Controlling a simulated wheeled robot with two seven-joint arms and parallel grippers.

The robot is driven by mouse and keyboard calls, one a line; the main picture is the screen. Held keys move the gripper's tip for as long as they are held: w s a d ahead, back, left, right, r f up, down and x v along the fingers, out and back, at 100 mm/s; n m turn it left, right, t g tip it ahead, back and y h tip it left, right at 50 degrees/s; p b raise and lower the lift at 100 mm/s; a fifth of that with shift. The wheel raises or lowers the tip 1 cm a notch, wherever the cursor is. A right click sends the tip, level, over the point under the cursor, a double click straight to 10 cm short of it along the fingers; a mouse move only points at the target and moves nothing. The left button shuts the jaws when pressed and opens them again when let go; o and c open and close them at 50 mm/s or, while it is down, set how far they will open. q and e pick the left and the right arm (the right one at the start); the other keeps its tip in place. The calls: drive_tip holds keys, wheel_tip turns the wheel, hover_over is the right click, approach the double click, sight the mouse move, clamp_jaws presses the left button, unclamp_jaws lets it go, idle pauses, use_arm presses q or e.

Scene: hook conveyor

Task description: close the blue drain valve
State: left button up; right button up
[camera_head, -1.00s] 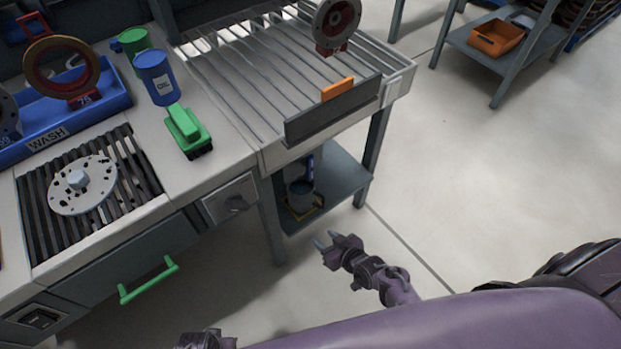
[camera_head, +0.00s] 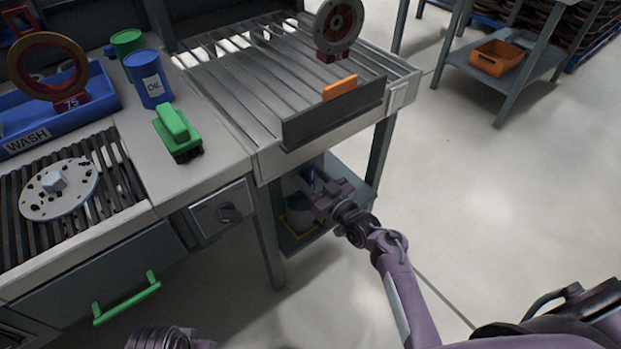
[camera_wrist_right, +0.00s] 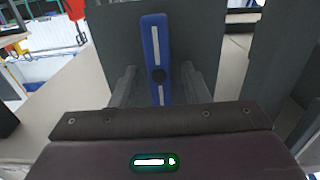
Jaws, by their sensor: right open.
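The blue valve handle (camera_wrist_right: 157,50) stands nearly upright in the right wrist view. It is a long blue lever with pale stripes and a dark round pivot, in front of a dark grey plate. My right gripper (camera_wrist_right: 158,88) is open, with one finger on each side of the lever's lower part; I cannot tell whether they touch it. In the head view, my right gripper (camera_head: 316,192) reaches under the roller table and partly hides the small blue handle (camera_head: 310,175). My left gripper's jaws are not visible.
The table's legs (camera_head: 270,240) flank this space. The roller table (camera_head: 262,75) is overhead. A green drawer handle (camera_head: 127,298) sticks out at the left. The floor on the right is clear.

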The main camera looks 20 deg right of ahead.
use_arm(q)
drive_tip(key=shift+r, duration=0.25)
use_arm(e)
drive_tip(key=shift+w+a, duration=0.1)
drive_tip(key=shift+w, duration=0.25)
drive_tip(key=c, duration=0.9)
clamp_jaws()
